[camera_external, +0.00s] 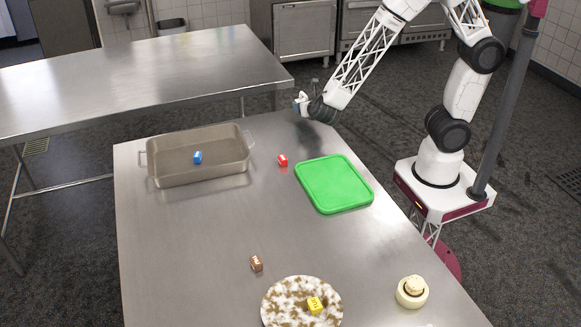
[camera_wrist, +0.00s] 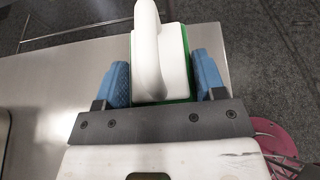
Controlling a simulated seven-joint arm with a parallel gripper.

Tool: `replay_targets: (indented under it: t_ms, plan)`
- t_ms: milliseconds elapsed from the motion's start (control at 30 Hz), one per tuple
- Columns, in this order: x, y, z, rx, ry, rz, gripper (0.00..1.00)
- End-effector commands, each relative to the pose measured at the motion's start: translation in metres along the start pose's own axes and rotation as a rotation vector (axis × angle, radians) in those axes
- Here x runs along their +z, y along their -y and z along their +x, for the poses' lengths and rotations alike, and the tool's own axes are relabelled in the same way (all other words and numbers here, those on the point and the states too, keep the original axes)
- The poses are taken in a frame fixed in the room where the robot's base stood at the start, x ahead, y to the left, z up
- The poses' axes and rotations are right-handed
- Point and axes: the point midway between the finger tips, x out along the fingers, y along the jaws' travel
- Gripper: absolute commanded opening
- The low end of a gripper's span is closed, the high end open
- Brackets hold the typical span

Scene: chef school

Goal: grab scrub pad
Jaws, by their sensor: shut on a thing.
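The scrub pad (camera_wrist: 177,65) has a white body with a raised white handle and a green layer showing at its edges. In the wrist view it sits between the two blue fingers of my gripper (camera_wrist: 160,82), which is shut on it. In the external view my gripper (camera_external: 303,103) is at the far right corner of the metal table (camera_external: 205,230), with the white of the scrub pad (camera_external: 302,96) small beside the blue fingertip. I cannot tell whether the pad touches the table.
A metal pan (camera_external: 199,178) holds a blue block (camera_external: 197,157). A red block (camera_external: 282,160) lies left of a green tray (camera_external: 333,184). A brown block (camera_external: 256,263), a mottled plate (camera_external: 280,297) with a yellow block (camera_external: 314,304), and a cream round object (camera_external: 412,291) are nearer. The table's middle is clear.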

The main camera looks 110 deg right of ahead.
Motion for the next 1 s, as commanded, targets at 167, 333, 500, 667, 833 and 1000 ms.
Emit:
replay_targets:
  t_ms: [167, 333, 500, 667, 833, 1000]
  plan:
    - [-0.006, 0.024, -0.015, 0.0, -0.001, -0.003, 0.39]
    - [-0.01, 0.049, -0.032, 0.0, -0.001, -0.004, 0.39]
    - [-0.014, 0.073, -0.049, 0.001, -0.002, -0.004, 0.39]
    - [-0.017, 0.095, -0.063, 0.0, -0.001, -0.004, 0.39]
    - [-0.018, 0.113, -0.075, 0.001, 0.0, -0.001, 0.39]
    - [-0.02, 0.123, -0.083, 0.001, 0.0, -0.001, 0.39]
